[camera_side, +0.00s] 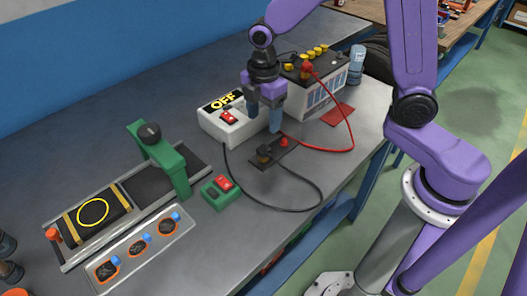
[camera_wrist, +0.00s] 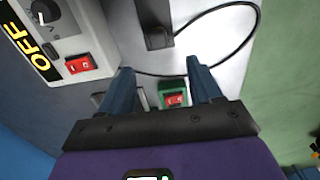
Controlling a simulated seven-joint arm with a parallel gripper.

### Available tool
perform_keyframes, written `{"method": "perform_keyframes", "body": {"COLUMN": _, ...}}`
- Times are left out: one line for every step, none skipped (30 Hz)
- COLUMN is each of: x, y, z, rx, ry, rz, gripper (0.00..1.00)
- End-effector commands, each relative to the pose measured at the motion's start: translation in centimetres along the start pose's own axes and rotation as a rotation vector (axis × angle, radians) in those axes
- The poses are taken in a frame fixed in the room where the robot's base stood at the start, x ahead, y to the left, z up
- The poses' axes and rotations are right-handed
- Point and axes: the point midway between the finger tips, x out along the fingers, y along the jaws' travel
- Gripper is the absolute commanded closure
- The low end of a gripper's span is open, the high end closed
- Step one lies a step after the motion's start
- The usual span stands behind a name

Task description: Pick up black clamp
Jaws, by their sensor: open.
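The black clamp (camera_side: 264,154) sits on a small dark plate (camera_side: 258,164) on the grey workbench, with a black cable running from the plate area. A red part (camera_side: 284,142) stands on the same plate. My gripper (camera_side: 264,116) is open and empty, pointing down above and slightly behind the plate in the side view. In the wrist view the fingers of my gripper (camera_wrist: 159,72) are apart with bare bench and a green box with a red switch between them. A dark shape, probably the black clamp on its plate (camera_wrist: 155,20), lies beyond the fingertips at the top.
A white box marked OFF (camera_side: 232,122) stands close left of my gripper. A battery (camera_side: 318,90) with a red clamp and cable is behind right. A green switch box (camera_side: 221,192) and a green-framed fixture (camera_side: 170,162) are to the left. The black cable (camera_side: 318,190) loops at the front.

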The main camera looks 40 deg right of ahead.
Motion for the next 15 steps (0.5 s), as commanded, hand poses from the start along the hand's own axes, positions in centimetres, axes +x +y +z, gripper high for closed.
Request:
{"method": "perform_keyframes", "body": {"x": 1.1, "y": -0.1, "z": 0.0, "rx": 0.000, "ry": -0.003, "rz": -0.005, "gripper": 0.36}}
{"method": "perform_keyframes", "body": {"x": 1.7, "y": -0.1, "z": 0.1, "rx": 0.000, "ry": -0.003, "rz": -0.006, "gripper": 0.36}}
{"method": "perform_keyframes", "body": {"x": 2.4, "y": -0.1, "z": 0.1, "rx": 0.000, "ry": -0.003, "rz": -0.006, "gripper": 0.36}}
{"method": "perform_keyframes", "body": {"x": 2.9, "y": -0.1, "z": 0.0, "rx": 0.000, "ry": -0.003, "rz": -0.005, "gripper": 0.36}}
{"method": "perform_keyframes", "body": {"x": 3.5, "y": -0.1, "z": 0.0, "rx": 0.000, "ry": -0.003, "rz": -0.005, "gripper": 0.36}}
{"method": "perform_keyframes", "body": {"x": 4.1, "y": -0.1, "z": 0.0, "rx": 0.000, "ry": -0.003, "rz": -0.005, "gripper": 0.36}}
{"method": "perform_keyframes", "body": {"x": 4.6, "y": -0.1, "z": 0.0, "rx": 0.000, "ry": -0.002, "rz": -0.004, "gripper": 0.36}}
{"method": "perform_keyframes", "body": {"x": 4.9, "y": -0.1, "z": 0.0, "rx": 0.000, "ry": -0.002, "rz": -0.004, "gripper": 0.36}}
{"method": "perform_keyframes", "body": {"x": 5.4, "y": 0.0, "z": 0.0, "rx": 0.001, "ry": -0.002, "rz": -0.003, "gripper": 0.36}}
{"method": "perform_keyframes", "body": {"x": 5.7, "y": 0.0, "z": 0.0, "rx": 0.001, "ry": -0.002, "rz": -0.003, "gripper": 0.36}}
{"method": "perform_keyframes", "body": {"x": 5.9, "y": 0.0, "z": 0.0, "rx": 0.001, "ry": -0.001, "rz": -0.002, "gripper": 0.36}}
{"method": "perform_keyframes", "body": {"x": 6.2, "y": 0.0, "z": 0.0, "rx": 0.001, "ry": -0.001, "rz": -0.002, "gripper": 0.36}}
{"method": "perform_keyframes", "body": {"x": 6.3, "y": 0.0, "z": 0.0, "rx": 0.001, "ry": -0.001, "rz": -0.001, "gripper": 0.36}}
{"method": "perform_keyframes", "body": {"x": 6.4, "y": 0.0, "z": 0.0, "rx": 0.001, "ry": 0.000, "rz": -0.001, "gripper": 0.36}}
{"method": "perform_keyframes", "body": {"x": 6.5, "y": 0.0, "z": 0.0, "rx": 0.001, "ry": 0.000, "rz": 0.000, "gripper": 0.36}}
